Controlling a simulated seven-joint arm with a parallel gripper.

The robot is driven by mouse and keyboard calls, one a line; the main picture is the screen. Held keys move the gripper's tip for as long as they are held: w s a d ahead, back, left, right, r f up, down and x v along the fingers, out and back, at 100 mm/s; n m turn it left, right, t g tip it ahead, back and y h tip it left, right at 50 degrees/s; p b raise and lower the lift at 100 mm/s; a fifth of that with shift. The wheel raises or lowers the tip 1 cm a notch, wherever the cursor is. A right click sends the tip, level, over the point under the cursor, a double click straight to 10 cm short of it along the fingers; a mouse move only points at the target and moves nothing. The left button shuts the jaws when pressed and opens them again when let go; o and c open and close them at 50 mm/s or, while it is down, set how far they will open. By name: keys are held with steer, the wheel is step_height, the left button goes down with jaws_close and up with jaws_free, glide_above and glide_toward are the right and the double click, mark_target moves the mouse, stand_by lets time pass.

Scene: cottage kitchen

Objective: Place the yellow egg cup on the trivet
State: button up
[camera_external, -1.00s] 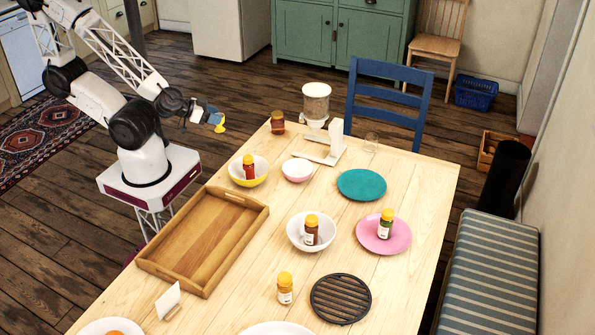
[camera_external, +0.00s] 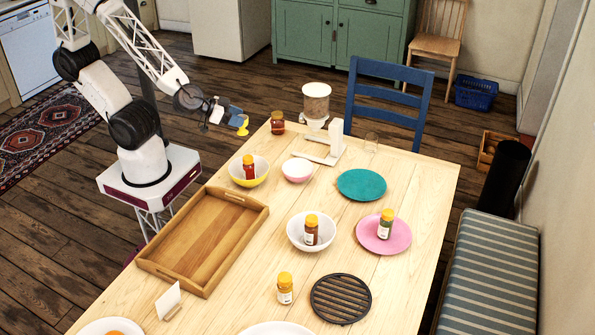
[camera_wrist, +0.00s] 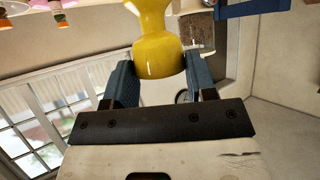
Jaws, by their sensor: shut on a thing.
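The yellow egg cup (camera_external: 243,128) is held at the tip of my gripper (camera_external: 238,119), in the air just off the far left edge of the table. In the wrist view the yellow egg cup (camera_wrist: 158,45) sits between the two blue fingers of my gripper (camera_wrist: 160,75), which are shut on it. The top of the cup is cut off by the frame there. The trivet (camera_external: 340,299) is a round black slatted disc lying flat at the near right of the table, with nothing on it. My gripper is far from it.
A spice jar (camera_external: 277,122) and a cereal dispenser (camera_external: 316,105) stand near the gripper. Bowls (camera_external: 311,243), a teal plate (camera_external: 362,184), a pink plate (camera_external: 364,241) and a jar (camera_external: 285,289) lie toward the trivet. A wooden tray (camera_external: 160,270) is at left.

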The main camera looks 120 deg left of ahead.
steer(key=w+d+r+m+t+h, duration=0.1)
steer(key=w+d+m+h, duration=0.1)
steer(key=w+d, duration=0.7)
steer(key=w+d+m+h, duration=0.1)
steer(key=w+d, duration=0.3)
steer(key=w, duration=0.8)
steer(key=w+d+f+m+t+h, duration=0.1)
steer(key=w+d+f+m+h, duration=0.15)
steer(key=w+d, duration=0.65)
steer(key=w+d+f+m+h, duration=0.1)
steer(key=w+d+f, duration=0.2)
steer(key=w+d, duration=0.65)
step_height(320, 180, down, 6)
steer(key=s+d, duration=0.2)
steer(key=shift+s+d+r, duration=0.15)
steer(key=shift+s+r, duration=0.05)
steer(key=shift+r, duration=0.05)
steer(key=shift+w+n, duration=0.1)
steer(key=shift+n, duration=0.15)
steer(key=w+d+f, duration=0.1)
steer(key=w+d, duration=0.3)
steer(key=w, duration=1)
steer(key=shift+w+f, duration=0.15)
steer(key=shift+w+d, duration=0.1)
steer(key=shift+d, duration=0.05)
